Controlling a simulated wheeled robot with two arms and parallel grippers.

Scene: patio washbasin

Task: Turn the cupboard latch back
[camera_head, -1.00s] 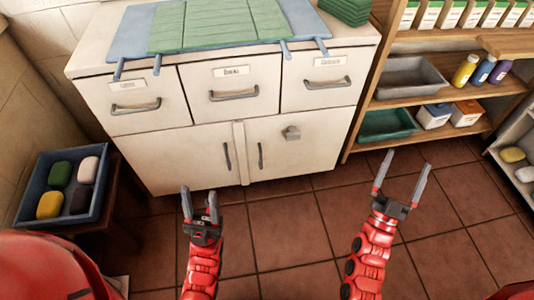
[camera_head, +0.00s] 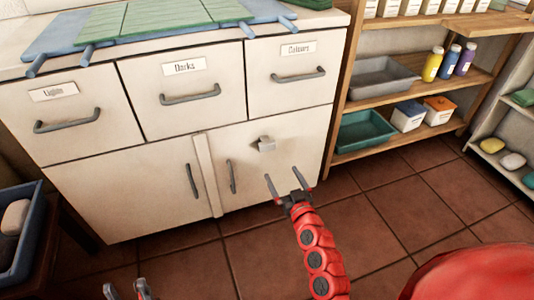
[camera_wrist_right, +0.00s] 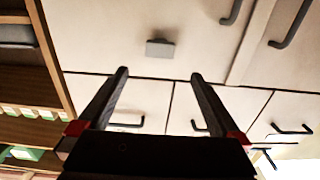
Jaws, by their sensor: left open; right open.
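The cupboard latch (camera_head: 265,144) is a small grey block on the upper part of the right-hand cupboard door (camera_head: 290,160). It also shows in the right wrist view (camera_wrist_right: 160,48), ahead of the fingers and apart from them. My right gripper (camera_head: 288,178) is open and empty, below the latch and a little to its right in the head view. In the right wrist view its two fingers (camera_wrist_right: 157,80) stand apart with nothing between them. My left gripper (camera_head: 127,290) is open at the bottom edge of the head view, low and away from the latch, mostly cut off.
Two bar handles (camera_head: 231,176) flank the middle strip between the doors. Labelled drawers with a handle (camera_head: 298,75) sit above. An open wooden shelf (camera_head: 400,140) with trays and bottles stands right of the cabinet. A blue tray (camera_head: 25,245) is at left. The tiled floor is clear.

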